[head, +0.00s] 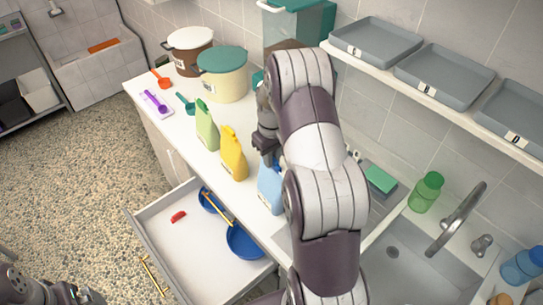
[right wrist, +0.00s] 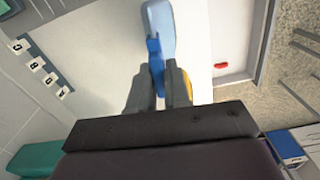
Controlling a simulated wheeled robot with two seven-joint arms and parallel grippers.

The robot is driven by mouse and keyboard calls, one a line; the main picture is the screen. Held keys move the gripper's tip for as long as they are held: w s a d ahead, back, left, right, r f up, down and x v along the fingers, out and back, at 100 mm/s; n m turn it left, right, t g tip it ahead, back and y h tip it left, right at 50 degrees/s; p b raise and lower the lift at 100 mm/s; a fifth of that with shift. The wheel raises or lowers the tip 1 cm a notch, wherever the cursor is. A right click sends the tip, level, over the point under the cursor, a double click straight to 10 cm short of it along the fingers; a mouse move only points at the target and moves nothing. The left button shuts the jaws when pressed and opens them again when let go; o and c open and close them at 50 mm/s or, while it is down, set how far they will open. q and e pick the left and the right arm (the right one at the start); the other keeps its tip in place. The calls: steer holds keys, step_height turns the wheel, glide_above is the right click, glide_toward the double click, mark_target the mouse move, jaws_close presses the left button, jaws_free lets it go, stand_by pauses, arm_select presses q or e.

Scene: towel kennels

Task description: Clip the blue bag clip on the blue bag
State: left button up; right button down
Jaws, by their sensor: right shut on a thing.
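The blue bag (head: 270,188) stands upright on the white counter, the nearest of the three bags in a row. My right gripper (head: 266,150) is just above and beside its top, partly hidden by my own arm. In the right wrist view the gripper (right wrist: 158,82) is shut on the blue bag clip (right wrist: 155,58). The clip overlaps the light blue bag (right wrist: 162,25) there; I cannot tell whether it is around the bag's top or only in front of it. Part of my left arm shows at the bottom left; its fingers cannot be made out.
A yellow bag (head: 233,155) and a green bag (head: 206,127) stand close by in the row. An open drawer (head: 165,240) below holds blue pans and a red clip (head: 178,216). A shelf with grey trays (head: 375,42) is at the right, above the sink (head: 415,265).

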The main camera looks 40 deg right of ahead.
steer(key=shift+w+f+b, duration=0.1)
steer(key=shift+f+b, duration=0.3)
steer(key=shift+f, duration=0.7)
stand_by(1.8)
steer(key=c, duration=0.5)
jaws_free()
steer(key=shift+r, duration=0.15)
steer(key=shift+r+p, duration=2)
steer(key=shift+r, duration=0.45)
steer(key=shift+f, duration=0.1)
